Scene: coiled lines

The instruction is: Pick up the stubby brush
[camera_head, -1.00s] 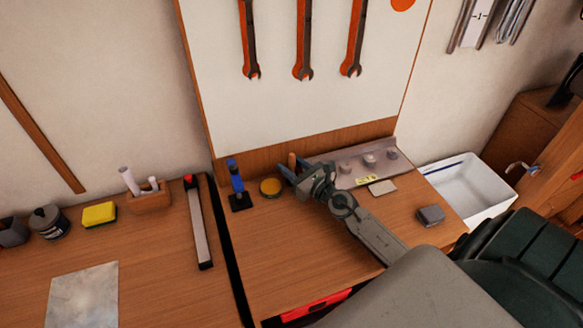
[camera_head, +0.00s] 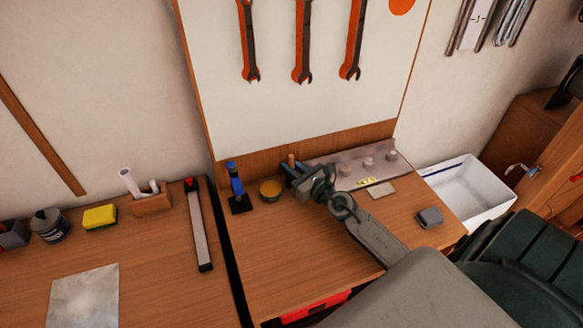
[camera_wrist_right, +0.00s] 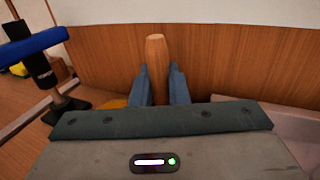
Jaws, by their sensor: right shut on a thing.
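The stubby brush shows as a short, rounded wooden handle (camera_wrist_right: 157,58) in the right wrist view, upright between the two blue fingers. Its top also shows in the head view (camera_head: 291,160), near the back board. Its lower end is hidden behind my gripper. My right gripper (camera_head: 290,171) is shut on this handle at the back of the right-hand bench; its fingers also show in the right wrist view (camera_wrist_right: 159,84). My left gripper is not in view.
A blue-and-black upright tool (camera_head: 237,189) and a round yellow-topped tin (camera_head: 270,190) stand just left of the gripper. A metal plate with knobs (camera_head: 348,172) lies to its right. A grey block (camera_head: 430,217) sits near the right edge. The bench front is clear.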

